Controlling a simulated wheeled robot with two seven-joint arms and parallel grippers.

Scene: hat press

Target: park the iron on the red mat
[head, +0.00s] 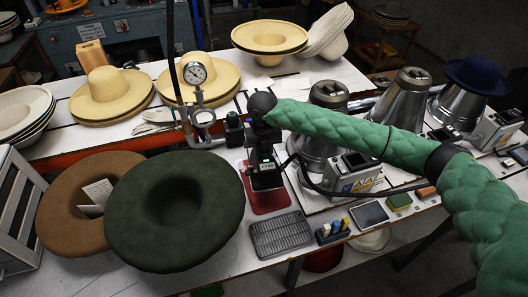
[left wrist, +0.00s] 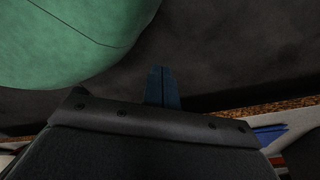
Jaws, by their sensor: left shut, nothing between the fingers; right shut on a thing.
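The red mat (head: 268,200) lies on the front table, and its upper part is covered by my right gripper and what it holds. My right gripper (head: 264,160) comes in from the right, points down over the mat and is shut on a dark object that appears to be the iron (head: 265,180). The iron is mostly hidden by the gripper, and I cannot tell whether it touches the mat. My left gripper is out of the head view. In the left wrist view its blue fingertips (left wrist: 162,88) are together and empty.
A dark green hat (head: 174,245) and a brown hat (head: 62,205) lie left of the mat. A grey ridged rack (head: 282,236) is in front of it. A gauge (head: 195,73) on a pipe stands behind. Metal hat forms (head: 400,98) stand at right.

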